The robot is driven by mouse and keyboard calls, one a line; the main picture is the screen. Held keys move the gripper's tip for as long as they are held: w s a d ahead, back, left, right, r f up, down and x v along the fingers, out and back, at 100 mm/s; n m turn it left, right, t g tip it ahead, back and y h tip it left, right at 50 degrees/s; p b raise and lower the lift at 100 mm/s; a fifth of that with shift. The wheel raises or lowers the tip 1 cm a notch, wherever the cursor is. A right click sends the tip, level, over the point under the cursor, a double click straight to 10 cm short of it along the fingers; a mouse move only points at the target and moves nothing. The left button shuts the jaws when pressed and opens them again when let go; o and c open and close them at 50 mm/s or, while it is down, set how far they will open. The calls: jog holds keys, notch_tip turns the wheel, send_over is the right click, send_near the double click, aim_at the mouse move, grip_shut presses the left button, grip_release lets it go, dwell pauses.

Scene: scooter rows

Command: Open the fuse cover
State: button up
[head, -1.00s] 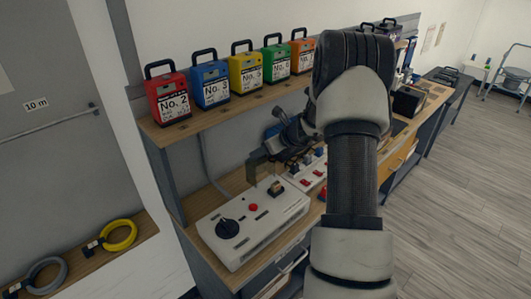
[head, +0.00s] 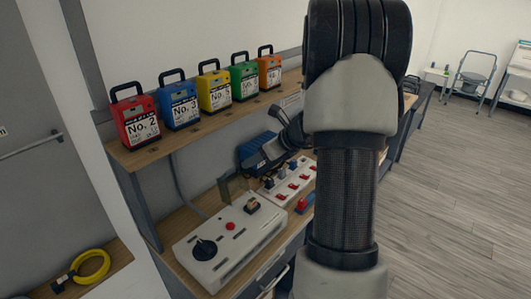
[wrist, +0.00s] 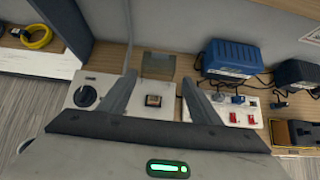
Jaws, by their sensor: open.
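The fuse cover is a see-through brownish plate (head: 235,187) standing raised at the back edge of a white control box (head: 207,266). It also shows in the wrist view (wrist: 158,65), behind the box. The dark fuse block (wrist: 153,101) on the box top is uncovered; it shows in the head view too (head: 252,205). My gripper (wrist: 157,84) is open and empty, with its fingers apart on either side of the fuse and cover in the wrist view. In the head view my arm hides part of the bench, and I cannot tell whether a finger touches anything.
A black knob (head: 205,248) and red button (head: 230,226) sit on the box. A white switch panel (head: 285,188) and a blue unit (wrist: 229,57) stand to its right. Several numbered cases, including a red one (head: 135,122), line the shelf above. Open floor lies right.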

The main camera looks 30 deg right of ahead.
jog(key=v, duration=0.4)
jog(key=shift+r, duration=0.1)
